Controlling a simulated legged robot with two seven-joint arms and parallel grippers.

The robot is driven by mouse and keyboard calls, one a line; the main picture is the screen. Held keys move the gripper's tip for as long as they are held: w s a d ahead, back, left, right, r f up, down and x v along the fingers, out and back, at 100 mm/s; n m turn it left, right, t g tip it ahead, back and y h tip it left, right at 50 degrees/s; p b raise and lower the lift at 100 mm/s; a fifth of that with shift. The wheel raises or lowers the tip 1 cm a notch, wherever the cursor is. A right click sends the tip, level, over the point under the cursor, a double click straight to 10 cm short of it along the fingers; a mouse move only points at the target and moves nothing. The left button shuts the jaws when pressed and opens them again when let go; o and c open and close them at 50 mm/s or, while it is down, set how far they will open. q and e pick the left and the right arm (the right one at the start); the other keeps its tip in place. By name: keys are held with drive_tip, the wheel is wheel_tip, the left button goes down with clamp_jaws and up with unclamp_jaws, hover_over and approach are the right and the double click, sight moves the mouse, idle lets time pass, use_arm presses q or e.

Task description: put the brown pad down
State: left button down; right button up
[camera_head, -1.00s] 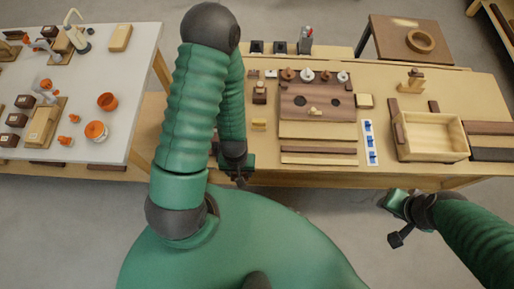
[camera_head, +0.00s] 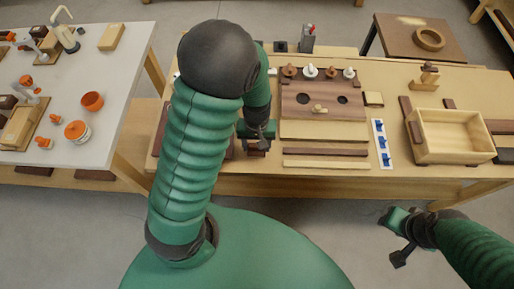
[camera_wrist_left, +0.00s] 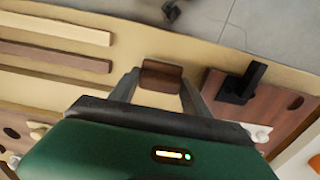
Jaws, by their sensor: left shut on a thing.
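The brown pad (camera_wrist_left: 161,76) is a small dark wooden block between the two fingers of my left gripper (camera_wrist_left: 158,84) in the left wrist view. The fingers are shut on its sides. In the head view my left gripper (camera_head: 258,138) is over the bench, left of the light and brown strips; the pad is too small and covered to make out clearly there. I cannot tell whether the pad touches the bench top. My right gripper (camera_head: 398,236) hangs over the floor in front of the bench, apart from everything; its finger opening is unclear.
A brown board with a black upright part (camera_wrist_left: 241,82) lies close beside my left gripper. Wooden strips (camera_head: 325,152) and a board with two holes (camera_head: 322,100) lie right of it. An open wooden box (camera_head: 455,158) stands further right. Bare bench shows along the front edge.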

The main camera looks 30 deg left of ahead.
sight(256, 149)
use_arm(q)
drive_tip(key=shift+f, duration=0.95)
drive_tip(key=shift+a+f, duration=0.1)
drive_tip(key=shift+f, duration=0.25)
drive_tip(key=shift+a+f, duration=0.1)
drive_tip(key=shift+f, duration=0.2)
drive_tip(key=c, duration=0.9)
unclamp_jaws()
drive_tip(key=o, duration=0.4)
drive_tip(key=shift+w, duration=0.1)
drive_tip(key=shift+f+b, duration=0.25)
drive_tip(key=shift+b, duration=0.05)
wheel_tip(256, 149, up, 17)
drive_tip(key=p, duration=0.3)
drive_tip(key=s+d+f+m+t, duration=0.2)
drive_tip(key=s+d+m, duration=0.2)
drive_tip(key=m, duration=0.2)
drive_tip(key=shift+s+d+t, duration=0.2)
drive_tip(key=shift+d+t, duration=0.1)
